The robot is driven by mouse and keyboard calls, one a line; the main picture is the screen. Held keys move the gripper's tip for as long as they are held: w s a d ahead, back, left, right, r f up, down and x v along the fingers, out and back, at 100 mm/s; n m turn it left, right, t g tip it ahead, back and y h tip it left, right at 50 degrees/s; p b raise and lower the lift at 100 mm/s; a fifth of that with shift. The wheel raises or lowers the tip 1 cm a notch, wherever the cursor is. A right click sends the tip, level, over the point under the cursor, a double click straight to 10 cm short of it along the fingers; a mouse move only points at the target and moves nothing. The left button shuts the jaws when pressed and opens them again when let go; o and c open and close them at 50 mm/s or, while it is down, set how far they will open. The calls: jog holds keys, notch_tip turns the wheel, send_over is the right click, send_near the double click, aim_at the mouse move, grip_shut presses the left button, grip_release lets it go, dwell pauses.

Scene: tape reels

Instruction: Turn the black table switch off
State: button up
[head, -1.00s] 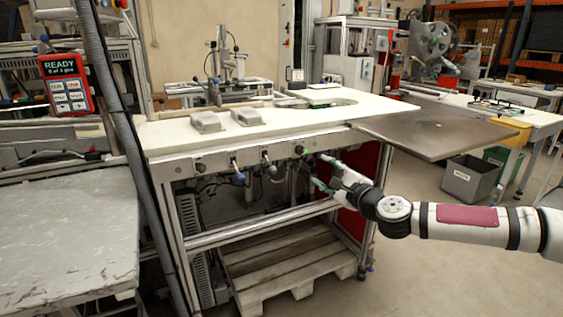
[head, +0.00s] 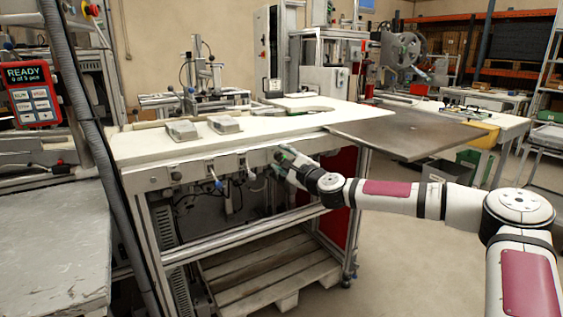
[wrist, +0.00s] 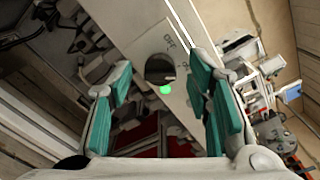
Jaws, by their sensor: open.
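The black table switch (wrist: 160,66) shows in the wrist view on the pale front rail (wrist: 140,25) of the table, with lettering beside it that looks like OFF and ON. A green light (wrist: 165,89) glows at its edge. My gripper (wrist: 161,78) is open, with its teal-padded fingers on either side of the switch in that view. No contact can be made out. In the head view my gripper (head: 281,158) is at the table's front rail and hides the switch. The white-topped table (head: 275,122) stands mid-picture.
Two grey blocks (head: 183,130) (head: 224,124) lie on the tabletop. Levers hang from the rail left of my gripper, one blue-tipped (head: 218,183). A metal plate (head: 410,132) juts out at right, above my arm. A wooden pallet (head: 265,275) lies below. Open floor is at right.

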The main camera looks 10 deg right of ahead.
jog(key=shift+w+a, duration=0.15)
jog(key=shift+w, duration=0.2)
jog(key=shift+c, duration=0.6)
grip_shut()
jog(key=shift+n, duration=0.3)
jog(key=n+b, duration=0.2)
jog(key=n, duration=0.4)
jog(key=shift+f, duration=0.2)
jog(key=n+b, duration=0.1)
jog(key=n, duration=0.2)
jog(key=shift+n+b, duration=0.3)
jog(key=shift+n, duration=0.1)
jog(key=shift+n+b, duration=0.5)
jog(key=shift+n, duration=1.2)
jog(key=shift+f, duration=0.1)
